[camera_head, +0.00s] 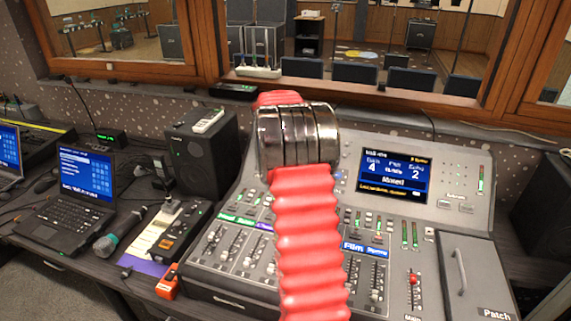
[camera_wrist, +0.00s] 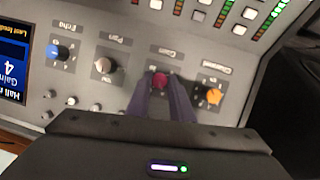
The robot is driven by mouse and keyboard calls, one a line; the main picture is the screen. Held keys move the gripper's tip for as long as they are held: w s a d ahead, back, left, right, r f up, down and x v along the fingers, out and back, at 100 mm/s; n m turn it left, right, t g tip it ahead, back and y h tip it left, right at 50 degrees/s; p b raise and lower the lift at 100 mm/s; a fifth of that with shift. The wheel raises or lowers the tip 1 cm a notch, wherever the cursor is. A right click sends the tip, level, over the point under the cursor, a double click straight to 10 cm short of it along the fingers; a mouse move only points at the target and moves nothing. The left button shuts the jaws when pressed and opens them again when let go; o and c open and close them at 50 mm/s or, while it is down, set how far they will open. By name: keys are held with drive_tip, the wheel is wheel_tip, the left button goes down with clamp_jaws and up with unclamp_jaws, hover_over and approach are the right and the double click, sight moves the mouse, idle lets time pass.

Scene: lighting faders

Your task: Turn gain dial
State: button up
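The gain dial (camera_wrist: 160,81) is a small magenta-red knob under an upside-down label that reads like Gain. It shows in the wrist view on the grey console panel. My gripper (camera_wrist: 161,84) has its two purple fingers close together, one on each side of the gain dial. The gap between the tips is about as wide as the knob, and the fingers look shut on it. In the head view my red arm and its metal joint hide the dial and the gripper.
Beside the dial are an orange knob (camera_wrist: 213,96), a grey knob (camera_wrist: 105,66) and a blue knob (camera_wrist: 57,52). The lighting console (camera_head: 462,235) carries a lit screen (camera_head: 394,175) and several faders. A black speaker (camera_head: 203,152) and laptop (camera_head: 75,190) stand to the left.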

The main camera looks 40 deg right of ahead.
clamp_jaws()
drive_tip(key=shift+n, duration=0.4)
drive_tip(key=o, duration=0.5)
unclamp_jaws()
drive_tip(key=shift+r, duration=0.1)
drive_tip(key=v, duration=1.3)
drive_tip(key=shift+w+a+r, duration=0.1)
drive_tip(key=shift+a+r, duration=0.1)
drive_tip(key=shift+a, duration=0.1)
